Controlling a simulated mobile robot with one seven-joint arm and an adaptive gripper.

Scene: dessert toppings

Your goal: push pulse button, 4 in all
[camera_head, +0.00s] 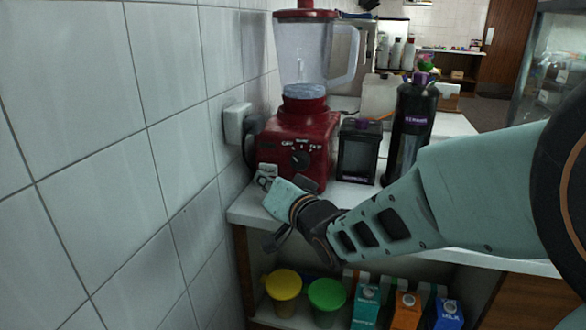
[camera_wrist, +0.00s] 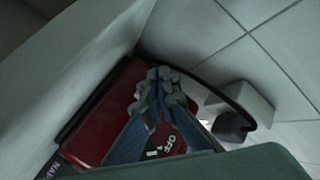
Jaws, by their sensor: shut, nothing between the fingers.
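A red blender (camera_head: 298,150) with a clear jug stands on the white counter against the tiled wall. Its front has a dark round dial (camera_head: 300,159) with white lettering around it, and a light panel (camera_head: 267,171) at the lower left. My gripper (camera_head: 264,184) is at that lower left corner, its fingers shut and empty. In the wrist view my gripper (camera_wrist: 158,84) is in front of the red blender base (camera_wrist: 105,110), with "OFF" lettering beside the fingers. The fingers hide part of the panel. I cannot tell whether they touch the button.
A wall socket with a plug (camera_head: 238,124) is left of the blender. A dark box (camera_head: 358,150) and a black bottle (camera_head: 410,125) stand to its right. Yellow and green cups (camera_head: 284,284) and several cartons (camera_head: 405,308) are on the shelf below.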

